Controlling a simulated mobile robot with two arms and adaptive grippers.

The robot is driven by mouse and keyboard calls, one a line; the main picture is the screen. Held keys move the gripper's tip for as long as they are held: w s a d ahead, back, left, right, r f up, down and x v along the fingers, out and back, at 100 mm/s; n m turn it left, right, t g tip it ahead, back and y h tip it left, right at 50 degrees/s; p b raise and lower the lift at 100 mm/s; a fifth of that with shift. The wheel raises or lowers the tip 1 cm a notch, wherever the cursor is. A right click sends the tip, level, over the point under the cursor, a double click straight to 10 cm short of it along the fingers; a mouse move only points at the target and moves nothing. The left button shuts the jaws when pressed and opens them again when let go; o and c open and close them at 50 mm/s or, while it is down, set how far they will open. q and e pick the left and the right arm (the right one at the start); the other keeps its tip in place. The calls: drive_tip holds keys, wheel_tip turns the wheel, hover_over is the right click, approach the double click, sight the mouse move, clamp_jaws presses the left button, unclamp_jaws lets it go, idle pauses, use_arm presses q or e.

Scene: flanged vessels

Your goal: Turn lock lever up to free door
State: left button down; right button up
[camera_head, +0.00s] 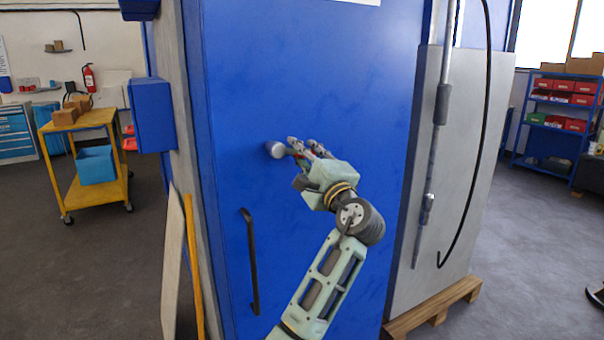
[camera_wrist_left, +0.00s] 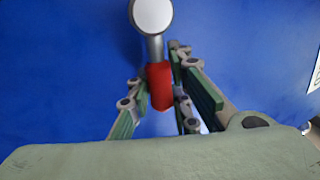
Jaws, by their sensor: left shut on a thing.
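The blue door (camera_head: 300,60) fills the middle of the head view. The lock lever's round grey hub (camera_head: 275,149) sits on the door, and the lever points right from it, roughly level, largely hidden by my fingers. In the left wrist view the pale hub (camera_wrist_left: 152,14) and a short grey shaft lead to a red grip (camera_wrist_left: 160,85). My left gripper (camera_head: 308,149) is shut on the lever at its red grip, one finger on each side in the wrist view (camera_wrist_left: 158,92). My right gripper is in neither view.
A black door handle (camera_head: 250,262) stands upright below the lever. A blue box (camera_head: 152,114) is mounted to the left. A grey panel (camera_head: 462,200) with a pole and black hose stands on the right, above a wooden pallet (camera_head: 434,305). A yellow cart (camera_head: 88,122) is farther back.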

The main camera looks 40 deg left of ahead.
use_arm(q)
drive_tip(key=shift+n+b, duration=0.3)
drive_tip(key=shift+n, duration=0.2)
drive_tip(key=shift+w+r+n+g+b, duration=0.1)
drive_tip(key=shift+r+n+g+b, duration=0.3)
drive_tip(key=shift+n, duration=0.3)
drive_tip(key=shift+r+n+y+b, duration=0.3)
drive_tip(key=shift+n+b, duration=0.1)
drive_tip(key=shift+n, duration=0.1)
drive_tip(key=shift+r+n+g, duration=0.15)
drive_tip(key=shift+n+g, duration=0.15)
drive_tip(key=c, duration=1.6)
unclamp_jaws()
